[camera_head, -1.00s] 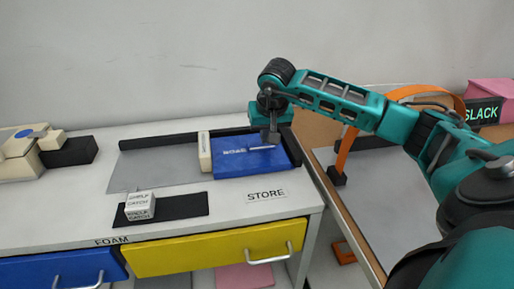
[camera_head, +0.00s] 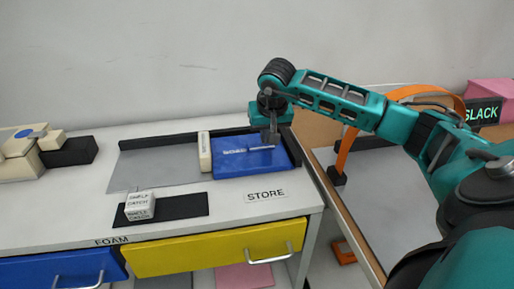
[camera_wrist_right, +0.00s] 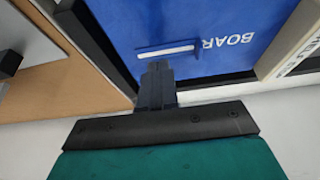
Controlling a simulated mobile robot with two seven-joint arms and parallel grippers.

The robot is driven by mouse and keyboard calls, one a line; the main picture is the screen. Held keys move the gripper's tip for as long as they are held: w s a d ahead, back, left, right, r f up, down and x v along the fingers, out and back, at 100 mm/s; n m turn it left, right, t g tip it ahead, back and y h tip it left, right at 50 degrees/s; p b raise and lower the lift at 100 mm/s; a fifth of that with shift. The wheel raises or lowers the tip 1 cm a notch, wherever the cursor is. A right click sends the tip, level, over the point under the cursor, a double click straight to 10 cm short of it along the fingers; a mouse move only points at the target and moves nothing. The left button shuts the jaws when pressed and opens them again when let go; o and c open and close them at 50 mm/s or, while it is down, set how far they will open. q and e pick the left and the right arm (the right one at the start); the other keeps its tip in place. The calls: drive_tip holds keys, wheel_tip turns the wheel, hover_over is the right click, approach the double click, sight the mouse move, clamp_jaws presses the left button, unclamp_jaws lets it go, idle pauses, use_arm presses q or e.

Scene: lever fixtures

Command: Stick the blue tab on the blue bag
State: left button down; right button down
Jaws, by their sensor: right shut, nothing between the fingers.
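The blue bag (camera_head: 235,165) lies flat on the worktop. It also fills the top of the right wrist view (camera_wrist_right: 205,20), where part of a white word shows upside down. A thin pale strip (camera_wrist_right: 167,50) lies on its face near my fingertips; I cannot tell whether it is part of the tab. My right gripper (camera_head: 271,141) is shut and empty, pointing down at the bag's far right part. Its fingertips (camera_wrist_right: 157,68) are close to the strip; contact cannot be told. A blue oval (camera_head: 24,134) shows on a beige block at the far left. My left gripper is not in view.
A cream block (camera_head: 205,152) stands along the bag's left side, and a dark rail runs behind. A white block (camera_head: 140,206) sits on a black strip in front. An orange strap (camera_head: 345,155) arches over the right table. The grey mat (camera_head: 160,170) is bare.

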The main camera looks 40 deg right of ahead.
sight(266, 148)
drive_tip(key=shift+f+b, duration=0.5)
drive_tip(key=shift+f, duration=0.2)
idle(0.6)
drive_tip(key=shift+r, duration=0.15)
wheel_tip(266, 148, up, 7)
drive_tip(key=p, duration=0.5)
drive_tip(key=shift+p, duration=0.4)
idle(0.3)
